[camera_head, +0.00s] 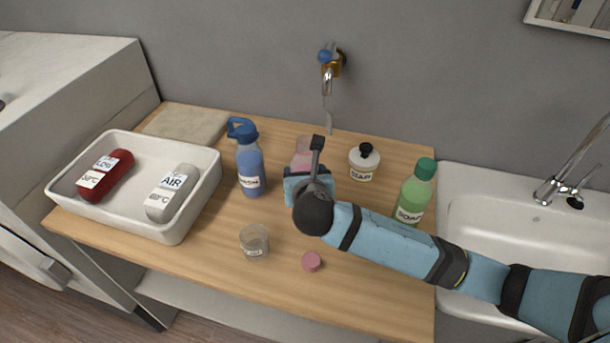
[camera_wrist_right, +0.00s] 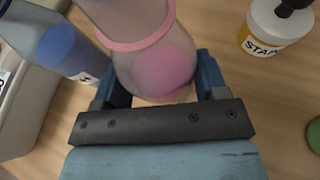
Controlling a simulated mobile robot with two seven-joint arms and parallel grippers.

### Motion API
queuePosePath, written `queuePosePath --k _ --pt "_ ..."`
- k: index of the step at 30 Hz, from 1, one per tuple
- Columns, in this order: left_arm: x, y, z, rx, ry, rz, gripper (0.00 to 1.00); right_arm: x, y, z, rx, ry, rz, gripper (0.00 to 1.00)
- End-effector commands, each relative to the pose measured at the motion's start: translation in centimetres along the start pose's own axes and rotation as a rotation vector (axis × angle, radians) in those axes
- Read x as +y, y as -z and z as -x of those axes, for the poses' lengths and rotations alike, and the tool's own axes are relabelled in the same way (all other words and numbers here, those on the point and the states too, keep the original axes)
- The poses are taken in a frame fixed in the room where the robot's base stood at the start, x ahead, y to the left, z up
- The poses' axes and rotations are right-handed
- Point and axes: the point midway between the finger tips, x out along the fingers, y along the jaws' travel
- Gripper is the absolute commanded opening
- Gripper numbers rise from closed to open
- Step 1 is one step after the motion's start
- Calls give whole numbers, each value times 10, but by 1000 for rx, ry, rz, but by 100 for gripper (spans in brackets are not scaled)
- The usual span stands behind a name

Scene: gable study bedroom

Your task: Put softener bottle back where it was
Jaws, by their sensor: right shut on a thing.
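The pink see-through bottle (camera_head: 304,155), which I take to be the softener bottle, is at the back middle of the wooden counter, below the wall tap. Its label is hidden. My right gripper (camera_head: 308,177) is shut on it and hides its lower part. In the right wrist view the bottle (camera_wrist_right: 168,65) sits between the two blue fingers, with a pink ring and pink contents showing. I cannot tell whether it touches the counter. A small pink cap (camera_head: 311,262) lies loose near the counter's front. My left gripper is not in view.
A blue bottle (camera_head: 251,170) stands left of the gripper. A white starch jar (camera_head: 363,164) and a green soap bottle (camera_head: 414,196) stand right. A clear cup (camera_head: 254,242) is in front. A white tray (camera_head: 180,227) holds red and grey bottles. The front right counter is clear below my arm.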

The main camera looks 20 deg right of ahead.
Motion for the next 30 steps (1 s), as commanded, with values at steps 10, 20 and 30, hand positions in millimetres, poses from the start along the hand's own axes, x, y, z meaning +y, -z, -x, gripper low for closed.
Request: queuePosePath --k 10,20,30 --pt "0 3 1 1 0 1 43 0 2 -1 -1 -1 -1 32" --pt "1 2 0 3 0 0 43 0 3 -2 0 0 -1 92" --pt "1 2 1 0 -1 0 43 0 0 30 -1 -4 -2 92"
